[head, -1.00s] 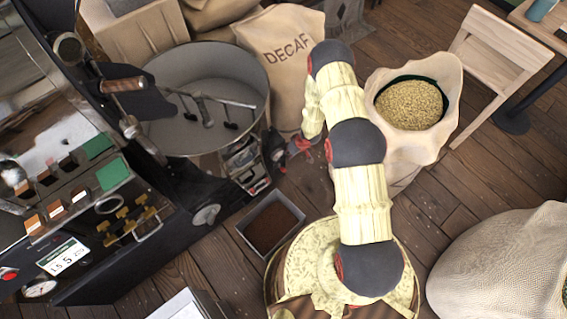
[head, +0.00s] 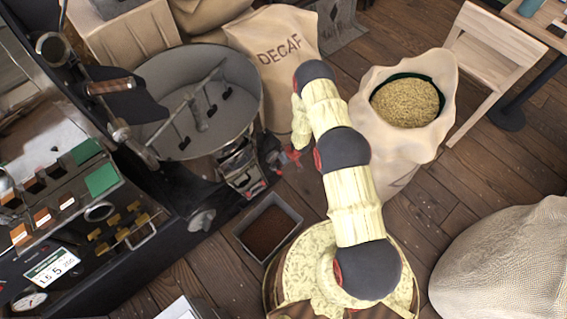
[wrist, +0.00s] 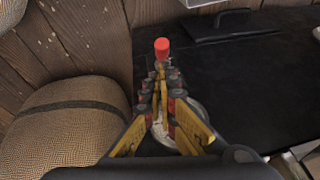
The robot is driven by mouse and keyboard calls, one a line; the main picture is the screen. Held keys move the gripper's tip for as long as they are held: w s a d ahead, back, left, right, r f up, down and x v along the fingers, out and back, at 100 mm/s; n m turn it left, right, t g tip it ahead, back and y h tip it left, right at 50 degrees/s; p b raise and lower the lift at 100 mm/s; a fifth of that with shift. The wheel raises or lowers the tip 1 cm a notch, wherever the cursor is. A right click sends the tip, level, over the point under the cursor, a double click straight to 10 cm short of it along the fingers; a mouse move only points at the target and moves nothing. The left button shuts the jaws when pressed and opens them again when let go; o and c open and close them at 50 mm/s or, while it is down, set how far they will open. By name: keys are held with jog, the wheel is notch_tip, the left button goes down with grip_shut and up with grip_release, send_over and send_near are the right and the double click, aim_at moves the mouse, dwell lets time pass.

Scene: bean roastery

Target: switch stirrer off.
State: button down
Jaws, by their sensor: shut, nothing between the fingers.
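The stirrer (head: 200,110) is a bar with paddles in the round grey cooling pan (head: 256,92). A metal box with red and white parts (head: 243,170) sits below the pan's right side; I cannot make out a switch on it. My gripper (head: 293,157) is low beside the pan's stand, to the right of that box, partly hidden by my arm. In the wrist view my gripper (wrist: 160,82) is shut and empty, its fingers together. A red knob-like piece (wrist: 162,48) shows just beyond the fingertips; I cannot tell whether they touch.
A DECAF sack (head: 275,60) stands behind my gripper. An open sack of beans (head: 400,140) is to its right. A grey bin (head: 268,228) is on the floor in front. In the wrist view a black surface (wrist: 235,70) fills the right side and a sack (wrist: 70,125) the left.

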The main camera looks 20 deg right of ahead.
aim_at(278, 171)
jog(key=shift+b+x, duration=0.45)
jog(key=shift+x, duration=1.1)
jog(key=shift+s+d+f, duration=0.25)
jog(key=shift+s, duration=0.25)
jog(key=s+f, duration=0.1)
jog(key=s+d+f+b, duration=0.1)
jog(key=f, duration=0.1)
jog(key=shift+s+b, duration=0.3)
jog(key=shift+w, duration=0.1)
jog(key=shift+w+a+r, duration=0.25)
jog(key=shift+w, duration=0.35)
